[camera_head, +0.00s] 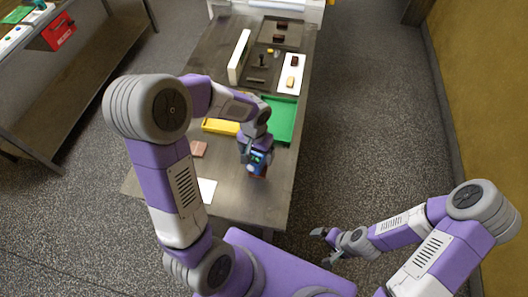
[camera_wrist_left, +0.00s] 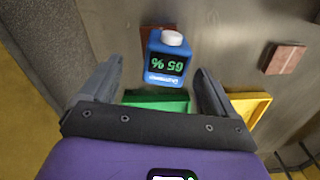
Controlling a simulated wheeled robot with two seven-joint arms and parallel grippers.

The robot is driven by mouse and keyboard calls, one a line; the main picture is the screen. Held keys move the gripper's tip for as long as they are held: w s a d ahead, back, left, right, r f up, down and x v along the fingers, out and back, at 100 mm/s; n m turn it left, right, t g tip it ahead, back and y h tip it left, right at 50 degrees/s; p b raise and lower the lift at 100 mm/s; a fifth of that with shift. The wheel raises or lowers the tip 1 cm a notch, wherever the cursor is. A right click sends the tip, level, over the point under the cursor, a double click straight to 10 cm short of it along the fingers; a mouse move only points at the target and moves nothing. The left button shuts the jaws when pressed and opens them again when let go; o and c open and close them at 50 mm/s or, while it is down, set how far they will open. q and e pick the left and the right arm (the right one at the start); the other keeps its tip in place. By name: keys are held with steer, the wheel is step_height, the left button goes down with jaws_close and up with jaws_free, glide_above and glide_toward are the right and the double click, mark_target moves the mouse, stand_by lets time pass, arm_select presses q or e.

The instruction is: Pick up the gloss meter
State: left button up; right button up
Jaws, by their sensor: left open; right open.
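A small blue meter (camera_head: 256,157) with a lit display stands near the front right of the table, just under my left gripper (camera_head: 252,146). In the left wrist view the blue meter (camera_wrist_left: 166,62) has a pale round knob and green digits reading "65 %". It looks like the gloss meter, but its label is too small to read. In that view my left gripper (camera_wrist_left: 159,72) is open, with a finger on each side of the meter and visible gaps. My right gripper (camera_head: 325,245) is open and empty, off the table at the lower right.
A brown block (camera_head: 259,174) is beside the meter. A green tray (camera_head: 283,122), yellow tray (camera_head: 221,127), reddish tile (camera_head: 198,149) and white sheet (camera_head: 207,190) lie around. A white upright panel (camera_head: 239,56) and small items stand farther back. The front middle of the table is clear.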

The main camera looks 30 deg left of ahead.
arm_select(q)
steer(key=shift+w+a+f, duration=0.1)
steer(key=shift+w+a, duration=0.1)
steer(key=shift+w, duration=0.1)
steer(key=shift+f, duration=0.1)
steer(key=f+b, duration=0.1)
steer(key=f, duration=0.6)
steer(key=shift+a, duration=0.2)
steer(key=shift+s, duration=0.1)
steer(key=c, duration=1.2)
